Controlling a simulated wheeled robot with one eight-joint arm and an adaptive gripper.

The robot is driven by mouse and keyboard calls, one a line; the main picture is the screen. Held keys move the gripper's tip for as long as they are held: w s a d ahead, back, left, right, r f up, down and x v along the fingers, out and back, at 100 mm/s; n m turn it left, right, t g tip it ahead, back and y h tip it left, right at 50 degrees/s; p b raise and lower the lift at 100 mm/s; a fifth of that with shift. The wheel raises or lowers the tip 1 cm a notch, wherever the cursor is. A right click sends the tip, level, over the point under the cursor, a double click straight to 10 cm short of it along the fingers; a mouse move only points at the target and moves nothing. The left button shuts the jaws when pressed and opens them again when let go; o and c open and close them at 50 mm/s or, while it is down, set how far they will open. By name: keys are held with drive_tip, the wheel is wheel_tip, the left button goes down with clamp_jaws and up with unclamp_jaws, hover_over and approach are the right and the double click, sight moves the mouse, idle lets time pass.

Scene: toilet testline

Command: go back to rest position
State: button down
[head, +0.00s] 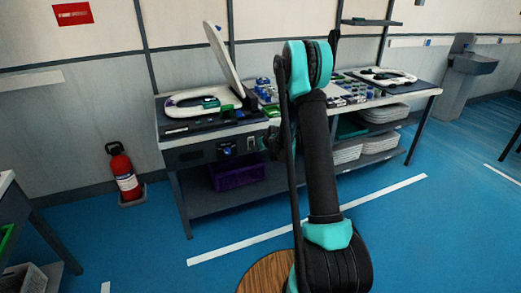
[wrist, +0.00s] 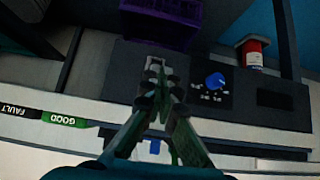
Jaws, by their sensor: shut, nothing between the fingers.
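My gripper (wrist: 158,72) shows in the wrist view with its two fingers drawn together and nothing between them. It is in front of the dark front panel (wrist: 115,75) of the workbench. In the head view my arm rises in the middle and blocks part of the bench. The gripper is mostly hidden there, at the left side of the arm by the bench front. The workbench (head: 175,150) carries a white toilet seat (head: 185,103) with its lid (head: 222,58) raised at the left. Another seat (head: 388,76) lies flat at the right.
A purple crate (head: 238,173) and white stacked parts (head: 380,143) are on the bench's lower shelves. A red fire extinguisher (head: 124,172) stands by the wall at left. In the wrist view, a blue knob (wrist: 215,80) and a GOOD label (wrist: 63,119) show.

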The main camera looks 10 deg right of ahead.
drive_tip(key=s+d+r+m+g+h, duration=0.1)
drive_tip(key=s+r, duration=0.4)
drive_tip(key=s, duration=0.6)
drive_tip(key=s+d+r+g, duration=0.1)
drive_tip(key=s+r, duration=0.5)
drive_tip(key=s, duration=0.5)
drive_tip(key=s+d+f+m+g, duration=0.1)
drive_tip(key=s, duration=1.1)
drive_tip(key=s+d+f+m+g+h, duration=0.1)
drive_tip(key=s+d, duration=0.1)
drive_tip(key=s, duration=1)
drive_tip(key=shift+s+f+g, duration=0.2)
drive_tip(key=shift+s+g, duration=0.1)
drive_tip(key=shift+s, duration=0.1)
drive_tip(key=shift+d, duration=0.1)
